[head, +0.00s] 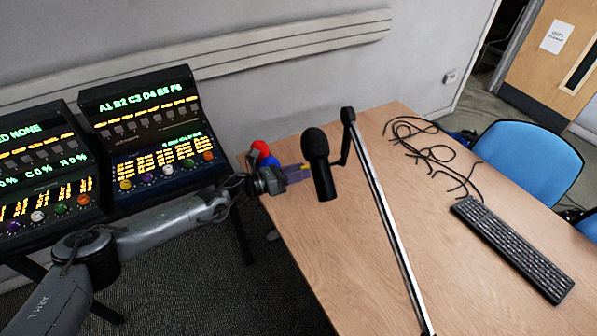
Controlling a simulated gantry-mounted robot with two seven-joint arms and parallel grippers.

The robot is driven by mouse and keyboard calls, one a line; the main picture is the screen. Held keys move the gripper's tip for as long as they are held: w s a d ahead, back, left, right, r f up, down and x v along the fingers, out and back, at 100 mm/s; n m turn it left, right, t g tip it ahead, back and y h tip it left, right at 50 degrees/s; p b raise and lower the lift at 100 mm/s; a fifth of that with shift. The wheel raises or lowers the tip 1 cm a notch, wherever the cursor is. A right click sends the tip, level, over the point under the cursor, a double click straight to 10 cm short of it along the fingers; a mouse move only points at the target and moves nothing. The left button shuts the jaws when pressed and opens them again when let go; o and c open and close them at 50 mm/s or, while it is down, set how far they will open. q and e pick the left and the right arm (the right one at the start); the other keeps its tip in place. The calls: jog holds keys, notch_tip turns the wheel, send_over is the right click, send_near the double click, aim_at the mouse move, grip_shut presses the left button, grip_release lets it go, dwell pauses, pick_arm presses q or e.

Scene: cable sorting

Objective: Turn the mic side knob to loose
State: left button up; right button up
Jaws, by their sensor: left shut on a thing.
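The black microphone (319,165) hangs nearly upright from a boom arm (380,205) above the wooden table. My left gripper (301,171) comes in from the left and reaches the left side of the mic. Its fingers are shut at the mic's side, where the side knob would be. The knob itself is hidden by the fingers or too small to make out, so its setting cannot be read. A small yellow patch shows at the fingertips. My right gripper is not in view.
Red and blue objects (262,150) show just behind my left gripper. Black cables (428,150) lie at the table's back, and a keyboard (512,248) lies at right. Two lit consoles (150,130) stand at left. The table (345,270) is clear in front.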

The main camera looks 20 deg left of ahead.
pick_arm(q)
jog(key=shift+w+f+n+g+b, duration=0.1)
jog(key=shift+n+g+b, duration=0.15)
jog(key=shift+n, duration=3.35)
jog(key=shift+w+n+g+b, duration=0.15)
jog(key=shift+n+g, duration=0.1)
jog(key=shift+n, duration=3.35)
jog(key=shift+s, duration=0.1)
jog(key=o, duration=1)
jog(key=shift+o, duration=0.2)
jog(key=shift+a, duration=0.15)
jog(key=v, duration=1)
jog(key=shift+s+a, duration=0.25)
